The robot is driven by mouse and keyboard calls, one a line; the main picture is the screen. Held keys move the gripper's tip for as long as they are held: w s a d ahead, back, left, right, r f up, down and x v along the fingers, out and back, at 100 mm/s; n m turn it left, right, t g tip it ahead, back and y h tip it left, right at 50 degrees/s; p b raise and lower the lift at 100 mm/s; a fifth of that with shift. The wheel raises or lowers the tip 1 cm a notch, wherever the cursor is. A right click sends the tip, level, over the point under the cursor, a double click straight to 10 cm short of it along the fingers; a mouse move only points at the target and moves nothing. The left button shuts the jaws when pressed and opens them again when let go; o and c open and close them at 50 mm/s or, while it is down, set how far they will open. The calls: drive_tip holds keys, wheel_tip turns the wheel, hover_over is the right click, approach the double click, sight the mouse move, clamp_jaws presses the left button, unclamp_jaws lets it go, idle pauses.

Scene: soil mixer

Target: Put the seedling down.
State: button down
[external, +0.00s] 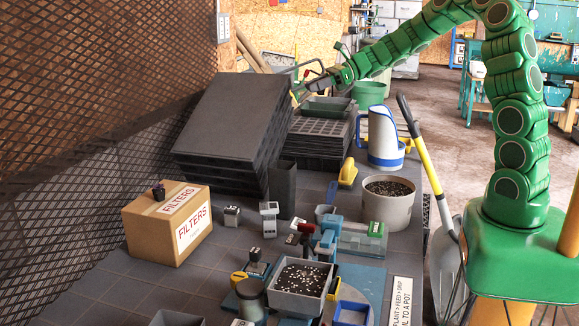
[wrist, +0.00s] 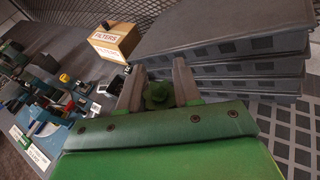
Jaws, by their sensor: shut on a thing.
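My gripper (external: 299,88) is at the far side of the bench, above the stacked trays. In the wrist view its two grey fingers (wrist: 157,74) stand on either side of a small dark green thing, seemingly the seedling (wrist: 157,95). The fingers are shut on it, held up clear of the bench. In the external view it is too small to make out. A small dark pot with a purplish plant (external: 158,190) stands on the cardboard filters box (external: 150,238), away from my gripper; it shows as a dark speck in the wrist view (wrist: 105,25).
A tall stack of black trays (external: 235,115) and a lower tray stack (external: 322,128) with a green tray (external: 328,106) lie near my gripper. A white jug (external: 383,135), a soil bucket (external: 388,210) and a grey soil tub (external: 300,300) crowd the bench. Wire mesh (external: 80,100) borders the left.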

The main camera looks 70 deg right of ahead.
drive_tip(key=w+a+n+g+y, duration=0.25)
drive_tip(key=w+a, duration=0.25)
drive_tip(key=a, duration=0.8)
drive_tip(key=w+a+n+g+y, duration=0.1)
drive_tip(key=w+a+n+g, duration=0.3)
drive_tip(key=a, duration=0.8)
drive_tip(key=w+a+n+y, duration=0.15)
drive_tip(key=w+a, duration=0.45)
drive_tip(key=a, duration=0.7)
hover_over(173, 191)
drive_tip(key=shift+y, duration=0.4)
drive_tip(key=shift+s+f, duration=0.2)
drive_tip(key=shift+f, duration=7.45)
drive_tip(key=shift+w+f, duration=0.15)
drive_tip(key=shift+f, duration=1.6)
drive_tip(key=shift+f, duration=0.1)
